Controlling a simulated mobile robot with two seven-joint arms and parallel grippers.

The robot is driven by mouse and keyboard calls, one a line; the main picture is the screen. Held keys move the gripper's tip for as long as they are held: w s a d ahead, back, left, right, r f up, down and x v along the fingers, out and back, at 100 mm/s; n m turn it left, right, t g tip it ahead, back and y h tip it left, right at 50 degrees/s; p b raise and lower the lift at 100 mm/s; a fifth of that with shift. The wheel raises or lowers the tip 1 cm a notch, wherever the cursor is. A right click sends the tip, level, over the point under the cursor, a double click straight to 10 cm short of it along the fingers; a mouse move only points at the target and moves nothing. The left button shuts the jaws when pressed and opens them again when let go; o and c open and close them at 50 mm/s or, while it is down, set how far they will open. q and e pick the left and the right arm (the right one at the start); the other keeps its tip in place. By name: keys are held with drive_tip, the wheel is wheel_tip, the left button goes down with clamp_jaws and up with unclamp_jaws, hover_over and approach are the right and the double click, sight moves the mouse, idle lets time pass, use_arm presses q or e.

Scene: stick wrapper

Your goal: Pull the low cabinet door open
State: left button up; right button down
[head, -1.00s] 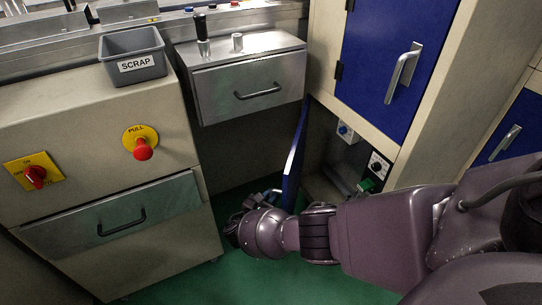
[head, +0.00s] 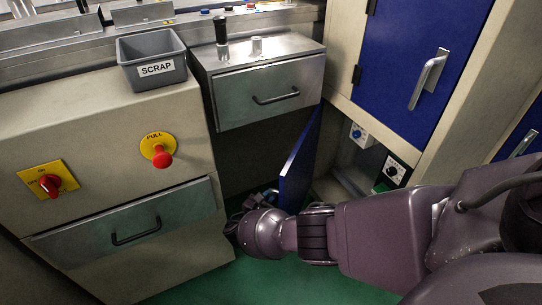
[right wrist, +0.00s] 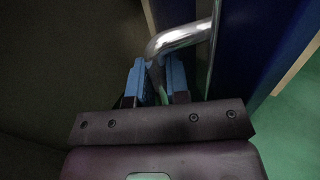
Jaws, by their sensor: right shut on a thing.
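The low cabinet door (head: 300,163) is a blue panel below the tall blue door. It stands swung out from its cabinet, seen nearly edge-on in the head view. Its metal handle (right wrist: 186,37) shows in the right wrist view, against the blue door face. My right gripper (right wrist: 160,80), with blue finger pads, is shut on the handle's bent end. In the head view the right gripper (head: 252,203) is low at the door's free side, partly hidden by its own wrist. My left gripper is not in view.
The open low compartment (head: 345,185) holds a dial and a blue knob. A grey-beige console with a drawer (head: 124,222) and red knobs stands close left of my right gripper. A SCRAP bin (head: 151,58) sits on it. Green floor (head: 270,280) is clear below.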

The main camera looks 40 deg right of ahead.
drive_tip(key=c, duration=1.1)
unclamp_jaws()
drive_tip(key=v, duration=1.1)
drive_tip(key=shift+p, duration=0.4)
